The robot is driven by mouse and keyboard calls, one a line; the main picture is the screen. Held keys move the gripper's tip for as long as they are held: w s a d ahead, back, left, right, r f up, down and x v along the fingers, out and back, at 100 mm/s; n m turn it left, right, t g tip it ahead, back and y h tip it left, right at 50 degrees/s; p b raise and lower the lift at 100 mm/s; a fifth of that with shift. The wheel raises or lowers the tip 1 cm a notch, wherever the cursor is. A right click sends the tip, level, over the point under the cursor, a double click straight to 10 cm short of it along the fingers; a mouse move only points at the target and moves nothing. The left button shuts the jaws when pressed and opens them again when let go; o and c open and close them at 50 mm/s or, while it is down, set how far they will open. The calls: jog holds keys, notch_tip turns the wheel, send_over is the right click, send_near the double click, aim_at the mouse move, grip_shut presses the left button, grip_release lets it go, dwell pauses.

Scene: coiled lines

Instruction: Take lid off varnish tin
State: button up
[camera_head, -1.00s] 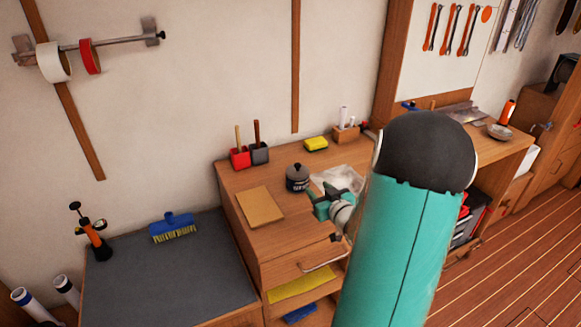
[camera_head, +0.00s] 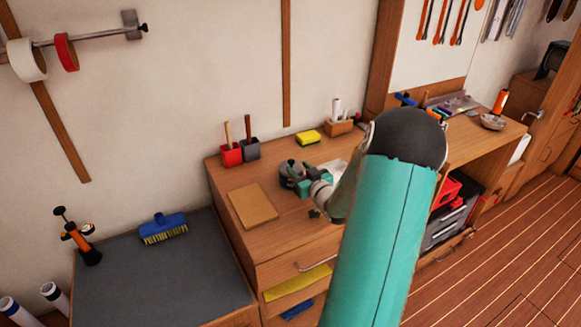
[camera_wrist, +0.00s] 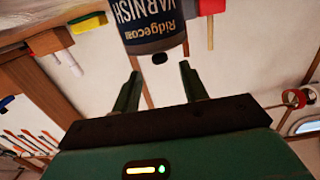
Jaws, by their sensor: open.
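The varnish tin (camera_head: 290,170) stands on the wooden bench top, its dark lid up. In the upside-down wrist view the tin (camera_wrist: 152,22) shows a "VARNISH" label, and its lid (camera_wrist: 157,47) with a small black knob (camera_wrist: 160,58) faces my gripper. My gripper (camera_wrist: 160,71) is open and empty, its two green fingers apart, with the knob just ahead of the gap between the tips. In the head view my gripper (camera_head: 302,183) is right beside the tin and partly covers it. Contact cannot be told.
A brown board (camera_head: 253,206) lies left of the tin. Red and grey holders (camera_head: 240,152) with handles, a yellow sponge (camera_head: 308,137) and a wooden holder (camera_head: 339,127) stand along the back. A white cloth (camera_head: 332,170) lies behind my gripper.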

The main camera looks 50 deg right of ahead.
aim_at(293, 162)
jog(key=x, duration=0.6)
jog(key=shift+a, duration=0.1)
grip_shut()
